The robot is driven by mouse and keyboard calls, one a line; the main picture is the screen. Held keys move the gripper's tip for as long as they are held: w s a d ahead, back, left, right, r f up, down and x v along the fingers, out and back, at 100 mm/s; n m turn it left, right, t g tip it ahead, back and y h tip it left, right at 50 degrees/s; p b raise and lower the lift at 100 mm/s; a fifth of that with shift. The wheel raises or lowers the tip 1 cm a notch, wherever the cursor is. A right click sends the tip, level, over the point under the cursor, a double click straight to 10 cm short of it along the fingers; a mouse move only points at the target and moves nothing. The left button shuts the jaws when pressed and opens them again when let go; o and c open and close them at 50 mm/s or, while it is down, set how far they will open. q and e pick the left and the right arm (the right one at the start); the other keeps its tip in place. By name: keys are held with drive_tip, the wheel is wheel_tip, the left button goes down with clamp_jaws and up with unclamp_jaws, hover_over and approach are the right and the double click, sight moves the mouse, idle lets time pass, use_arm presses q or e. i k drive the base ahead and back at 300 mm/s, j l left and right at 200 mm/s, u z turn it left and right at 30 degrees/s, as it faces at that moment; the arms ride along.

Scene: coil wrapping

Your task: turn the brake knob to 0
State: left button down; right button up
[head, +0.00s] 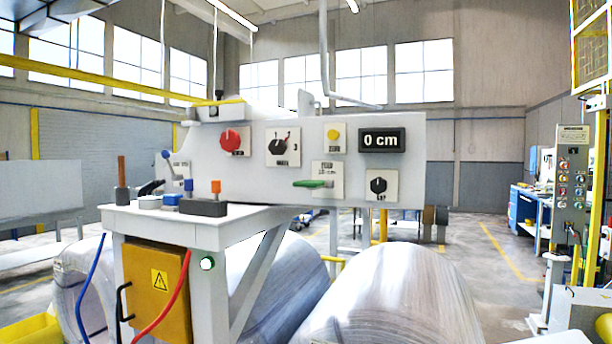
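A black rotary knob (278,146) sits on a square cream plate (283,157) on the white control panel, left of centre. Digits show around it; a 1 and a 3 are legible, and a small red mark is at its upper right. Its pointer seems to slant up and right, near the red mark, but the exact setting is too small to tell. The small label under it looks like the brake label but is blurred. A second black knob (378,186) sits lower right on the panel. Neither of my grippers is in view.
The panel (225,187) also bears a red button (231,140), a yellow button (333,135), a green lever (314,184) and a display (381,140) reading 0 cm. A white table (248,213) with small items juts out below left. Large coils (390,305) lie below.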

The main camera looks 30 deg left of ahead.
sight(277, 147)
drive_tip(key=u, duration=1.15)
